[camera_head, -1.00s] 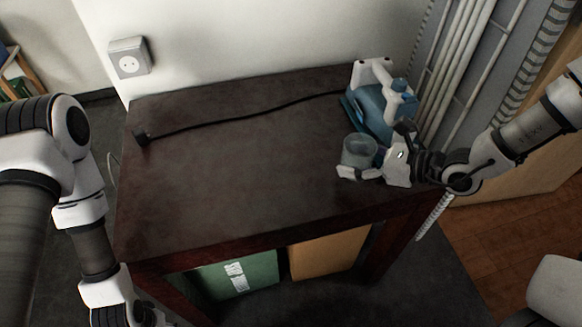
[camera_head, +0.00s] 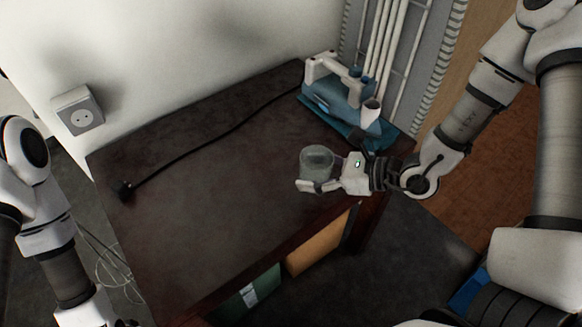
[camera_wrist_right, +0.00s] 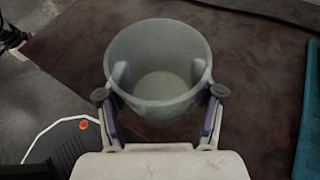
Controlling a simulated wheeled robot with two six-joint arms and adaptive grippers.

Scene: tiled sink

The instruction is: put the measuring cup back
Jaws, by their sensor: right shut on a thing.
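The measuring cup (camera_head: 316,158) is a clear, greyish, open-topped cup near the right front part of the dark table in the head view. My right gripper (camera_head: 318,183) is shut on it, with a finger on either side. In the right wrist view the cup (camera_wrist_right: 158,50) is upright between the two fingertips of the gripper (camera_wrist_right: 160,98), and its inside looks empty. I cannot tell its exact height above the table. The left arm shows at the lower left of the head view, but its gripper is out of frame.
A blue and white steam iron (camera_head: 338,92) stands on a teal base (camera_head: 372,136) at the table's back right, behind the cup. Its black cord runs left to a plug (camera_head: 125,190). The left and middle of the table (camera_head: 215,210) are clear. A wall socket (camera_head: 78,110) is at left.

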